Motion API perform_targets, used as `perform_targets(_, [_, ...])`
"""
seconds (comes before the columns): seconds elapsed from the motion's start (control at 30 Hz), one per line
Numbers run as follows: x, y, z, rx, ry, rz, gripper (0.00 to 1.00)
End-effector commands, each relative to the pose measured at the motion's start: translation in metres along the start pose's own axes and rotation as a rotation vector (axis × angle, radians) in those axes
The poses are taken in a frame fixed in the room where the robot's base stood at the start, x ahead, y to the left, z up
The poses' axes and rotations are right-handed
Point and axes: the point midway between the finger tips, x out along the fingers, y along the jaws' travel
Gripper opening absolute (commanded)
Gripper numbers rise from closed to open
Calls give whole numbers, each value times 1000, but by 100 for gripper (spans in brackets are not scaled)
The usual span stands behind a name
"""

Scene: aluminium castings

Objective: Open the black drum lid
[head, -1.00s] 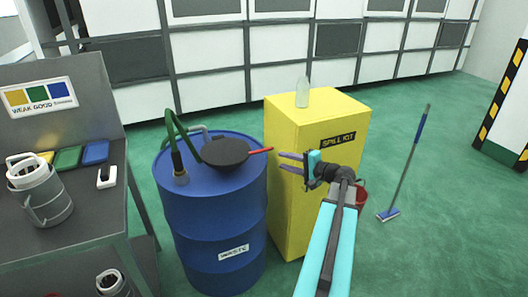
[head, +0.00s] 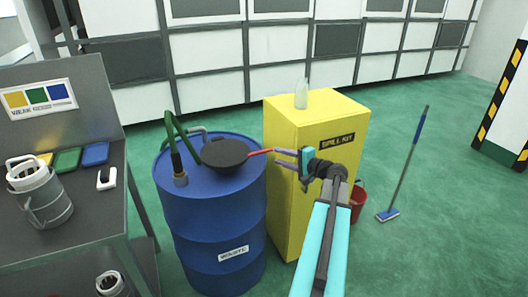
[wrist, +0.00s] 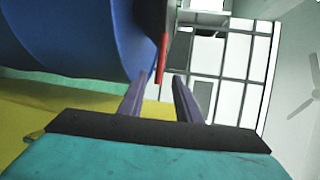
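The black lid (head: 225,152) lies flat on top of the blue waste drum (head: 215,225), toward its right side. A red handle (head: 260,152) sticks out from the lid to the right, past the drum's edge. My gripper (head: 277,157) is at the handle's right end, in front of the yellow cabinet. In the wrist view the two purple fingers (wrist: 160,84) are apart, and the red handle (wrist: 161,62) lies just beyond their tips, nearer the left finger. The lid (wrist: 153,25) shows only as a dark edge there.
The yellow spill kit cabinet (head: 312,185) stands right beside the drum, with a clear bottle (head: 301,95) on top. A green hose (head: 172,130) rises from the drum's left side. A grey bench (head: 85,232) is at the left. A mop (head: 408,165) stands on open floor at the right.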

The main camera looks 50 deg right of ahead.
Motion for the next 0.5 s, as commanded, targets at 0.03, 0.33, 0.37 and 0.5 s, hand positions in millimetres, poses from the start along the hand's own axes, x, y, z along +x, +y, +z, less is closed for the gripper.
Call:
perform_targets(0.03, [9, -2, -1, 0, -2, 0, 31])
perform_targets(0.33, [52, -1, -1, 1, -1, 1, 31])
perform_targets(0.37, [57, -1, -1, 1, -1, 1, 31])
perform_targets(0.5, [75, -1, -1, 1, -1, 1, 31])
